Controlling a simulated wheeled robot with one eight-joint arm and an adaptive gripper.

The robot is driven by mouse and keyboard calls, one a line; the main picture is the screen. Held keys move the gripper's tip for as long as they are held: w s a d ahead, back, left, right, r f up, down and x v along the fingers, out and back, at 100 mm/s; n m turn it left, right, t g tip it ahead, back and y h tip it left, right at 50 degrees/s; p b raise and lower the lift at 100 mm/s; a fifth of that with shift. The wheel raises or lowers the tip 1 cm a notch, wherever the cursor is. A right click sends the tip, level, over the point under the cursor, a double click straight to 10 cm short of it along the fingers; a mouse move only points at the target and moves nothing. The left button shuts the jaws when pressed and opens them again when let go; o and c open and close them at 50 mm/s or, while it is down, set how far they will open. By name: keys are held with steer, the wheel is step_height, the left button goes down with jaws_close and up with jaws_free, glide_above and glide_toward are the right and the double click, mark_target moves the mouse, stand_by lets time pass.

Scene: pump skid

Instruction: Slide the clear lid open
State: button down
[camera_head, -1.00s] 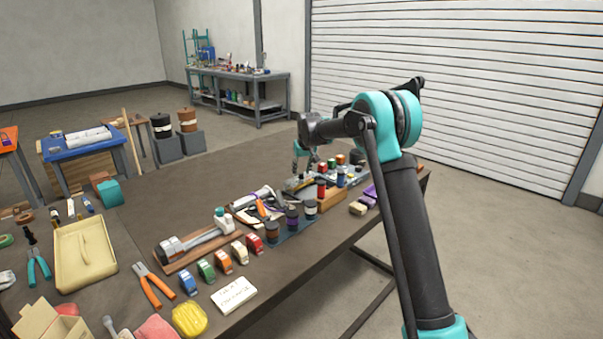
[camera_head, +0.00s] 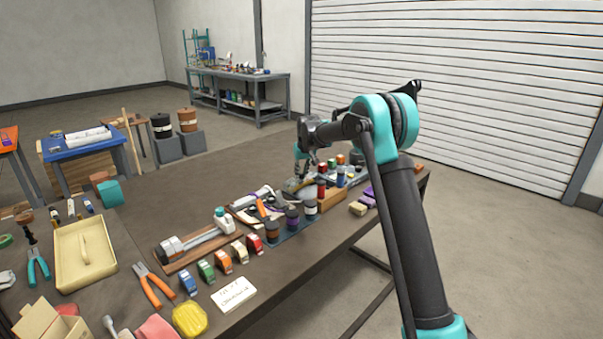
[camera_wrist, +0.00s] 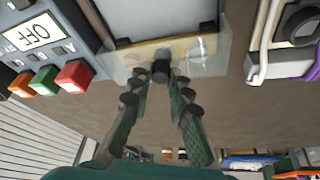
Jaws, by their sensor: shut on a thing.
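The clear lid (camera_wrist: 213,58) shows in the wrist view as a see-through sheet along the near edge of a grey-panelled case (camera_wrist: 155,16). A small black knob (camera_wrist: 161,70) stands at the middle of the lid's near edge. My gripper (camera_wrist: 160,79) has its two green fingers closed in on this knob, one fingertip on each side. In the head view my gripper (camera_head: 299,175) is low over the far part of the bench. There the lid is too small and too hidden to make out.
A control box (camera_wrist: 50,40) with an OFF label and red, green and orange buttons stands close left in the wrist view. A white-and-black item with purple (camera_wrist: 285,40) is at right. Dark bottles (camera_head: 292,218) stand nearer on the crowded bench (camera_head: 190,213).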

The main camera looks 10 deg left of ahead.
steer(key=s+d, duration=0.4)
steer(key=d, duration=0.1)
steer(key=shift+s+d, duration=0.15)
steer(key=shift+d, duration=0.1)
steer(key=c, duration=1.4)
jaws_free()
steer(key=v, duration=1.2)
